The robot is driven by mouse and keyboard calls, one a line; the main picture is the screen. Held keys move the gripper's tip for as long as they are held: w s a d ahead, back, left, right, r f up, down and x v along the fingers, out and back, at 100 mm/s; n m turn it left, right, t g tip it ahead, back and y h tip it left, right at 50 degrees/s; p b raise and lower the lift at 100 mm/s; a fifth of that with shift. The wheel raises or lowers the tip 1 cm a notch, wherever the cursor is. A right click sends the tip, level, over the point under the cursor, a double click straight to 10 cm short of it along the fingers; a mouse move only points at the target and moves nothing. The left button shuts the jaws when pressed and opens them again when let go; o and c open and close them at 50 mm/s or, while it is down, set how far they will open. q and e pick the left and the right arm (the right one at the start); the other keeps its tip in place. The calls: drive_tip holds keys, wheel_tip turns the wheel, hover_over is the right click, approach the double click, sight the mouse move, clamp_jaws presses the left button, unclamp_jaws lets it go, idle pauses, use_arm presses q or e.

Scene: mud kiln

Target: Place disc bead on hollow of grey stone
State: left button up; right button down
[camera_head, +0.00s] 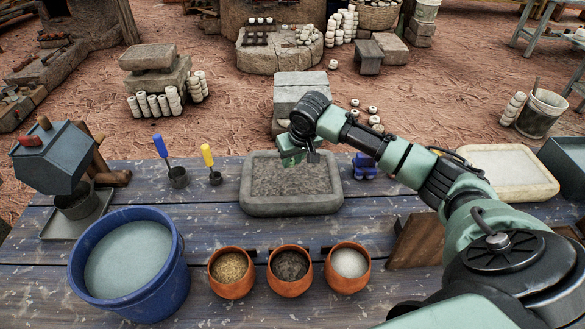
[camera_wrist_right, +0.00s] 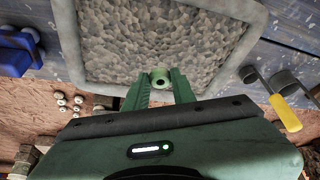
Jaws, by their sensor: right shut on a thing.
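The grey stone (camera_head: 247,203) is a shallow rectangular block on the table, with a raised rim and a rough, pebbly hollow. It fills the upper middle of the wrist view (camera_wrist_right: 160,40). My right gripper (camera_head: 291,158) is over the stone's back edge in the head view. In the wrist view its green fingers (camera_wrist_right: 160,84) are shut on a small round green disc bead (camera_wrist_right: 161,76) with a dark centre hole. The bead appears above the stone near its rim; its exact height is unclear. In the head view I cannot make out the bead. My left gripper is not in view.
A blue bucket (camera_head: 171,285) and three orange pots (camera_head: 231,287) stand in front. Blue-handled (camera_head: 162,150) and yellow-handled (camera_head: 207,158) scoops lie left of the stone. A blue object (camera_head: 364,166) sits at its right. A pale tray (camera_head: 540,185) is farther right.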

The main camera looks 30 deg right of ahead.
sight(291, 175)
drive_tip(key=shift+f, duration=2.1)
drive_tip(key=shift+f, duration=0.1)
drive_tip(key=c, duration=1.2)
unclamp_jaws()
drive_tip(key=shift+o, duration=0.2)
drive_tip(key=v, duration=1.2)
